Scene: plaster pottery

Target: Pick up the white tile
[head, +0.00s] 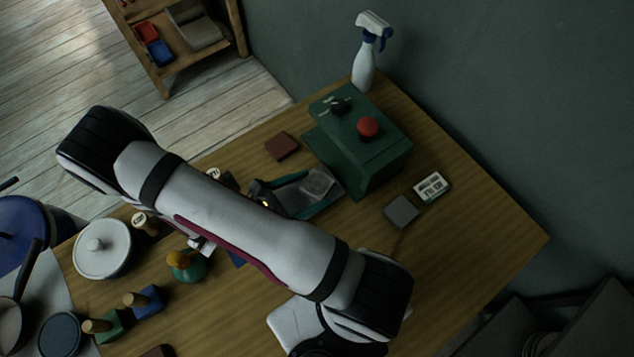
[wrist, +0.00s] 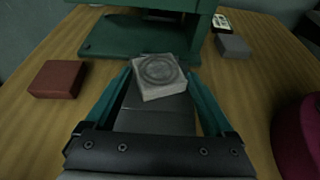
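The white tile (wrist: 157,72) is a pale, square, flat piece with a round relief on top. In the wrist view it lies between the tips of my gripper's teal fingers (wrist: 159,76), turned a little to them. Its sides do not lie flush along the fingers, so my gripper looks open around it. Whether a fingertip touches an edge is hard to tell. In the head view the tile (head: 319,182) shows at the end of my gripper (head: 312,187), in front of the green press. My arm hides part of the table there.
The green press (head: 360,150) with a red knob stands just beyond the tile. A brown tile (head: 282,146) lies to the left, a grey tile (head: 401,211) and a small white box (head: 432,186) to the right. A spray bottle (head: 366,55) stands behind.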

